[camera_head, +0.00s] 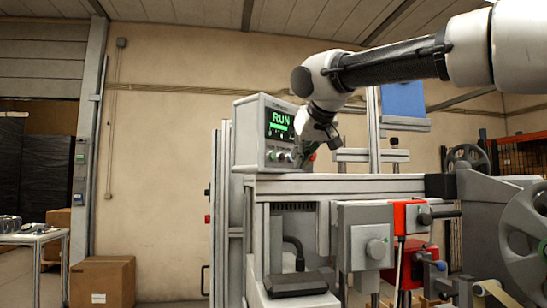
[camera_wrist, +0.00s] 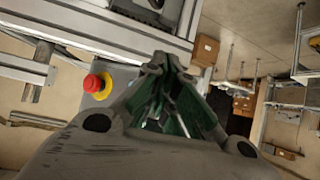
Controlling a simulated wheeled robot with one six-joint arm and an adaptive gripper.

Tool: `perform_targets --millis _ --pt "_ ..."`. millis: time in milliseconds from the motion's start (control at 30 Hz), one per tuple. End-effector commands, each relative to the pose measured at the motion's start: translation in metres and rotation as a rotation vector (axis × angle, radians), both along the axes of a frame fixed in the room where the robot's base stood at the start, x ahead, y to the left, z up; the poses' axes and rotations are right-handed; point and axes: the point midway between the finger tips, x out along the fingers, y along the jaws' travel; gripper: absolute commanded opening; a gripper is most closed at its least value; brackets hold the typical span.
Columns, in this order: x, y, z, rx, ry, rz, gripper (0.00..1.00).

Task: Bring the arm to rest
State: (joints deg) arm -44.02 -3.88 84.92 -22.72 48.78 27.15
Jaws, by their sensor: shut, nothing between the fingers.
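My white arm reaches in from the upper right in the head view and bends down to my gripper (camera_head: 304,158). The gripper is in front of the right side of a grey control box (camera_head: 248,135), whose screen (camera_head: 280,124) reads RUN in green. In the wrist view my gripper (camera_wrist: 165,85) is shut with nothing held. A red push button on a yellow collar (camera_wrist: 97,84) is left of the fingers there, apart from them in the picture. Whether the fingertips touch the box cannot be told.
The machine's grey frame (camera_head: 350,184) is below the arm, with a red block (camera_head: 409,216) and a large reel (camera_head: 530,235) at right. A side table (camera_head: 35,238) and a cardboard box (camera_head: 103,282) stand at left. Open floor lies between box and machine.

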Motion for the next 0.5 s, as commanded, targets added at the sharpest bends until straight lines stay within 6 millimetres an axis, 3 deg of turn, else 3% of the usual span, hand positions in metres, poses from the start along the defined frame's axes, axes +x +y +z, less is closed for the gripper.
perform_targets --millis 500 --pt "-0.0011 -0.0002 -0.0025 -0.043 -0.008 0.033 0.00"
